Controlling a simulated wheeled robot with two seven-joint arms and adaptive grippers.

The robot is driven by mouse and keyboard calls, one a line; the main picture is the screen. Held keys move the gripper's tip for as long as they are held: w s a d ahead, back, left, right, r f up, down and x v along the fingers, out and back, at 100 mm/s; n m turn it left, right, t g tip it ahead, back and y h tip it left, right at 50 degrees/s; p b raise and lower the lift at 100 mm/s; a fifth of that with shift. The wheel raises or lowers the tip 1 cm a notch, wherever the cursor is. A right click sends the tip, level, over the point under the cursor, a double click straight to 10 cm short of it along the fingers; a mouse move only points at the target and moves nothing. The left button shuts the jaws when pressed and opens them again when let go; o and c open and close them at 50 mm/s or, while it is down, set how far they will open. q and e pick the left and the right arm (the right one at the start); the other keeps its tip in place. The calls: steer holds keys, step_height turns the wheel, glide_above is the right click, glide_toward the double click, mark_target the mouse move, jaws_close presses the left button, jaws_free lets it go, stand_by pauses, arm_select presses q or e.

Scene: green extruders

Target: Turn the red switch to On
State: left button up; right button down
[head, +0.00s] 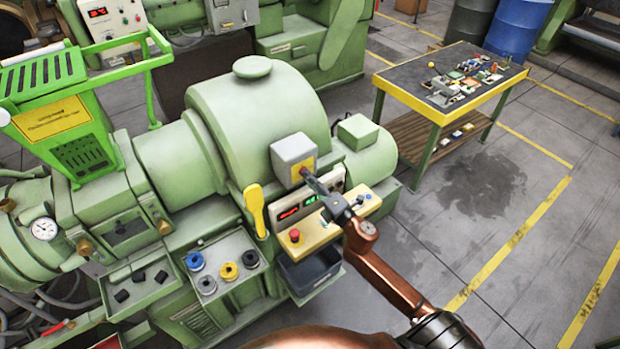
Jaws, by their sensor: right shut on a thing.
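A grey switch box (292,152) with a yellow plate (296,172) on its front stands on the green extruder, above the control panel. The red switch sits on this plate and is mostly hidden behind my gripper, so I cannot tell which way it is turned. My right gripper (308,176) reaches up from the lower right to the plate, and its fingers are shut on the red switch. My left gripper is not in view.
Just below is a panel with displays (288,213) and a red push button (295,236). A yellow lever (255,208) stands left of it. A dark bin (310,268) hangs underneath. A work table (395,82) stands back right; the floor at right is clear.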

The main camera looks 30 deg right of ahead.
steer(key=shift+m, duration=0.6)
steer(key=c, duration=1.7)
jaws_free()
steer(key=shift+o, duration=0.2)
steer(key=s+d, duration=0.1)
steer(key=s, duration=1.1)
steer(key=shift+f, duration=0.3)
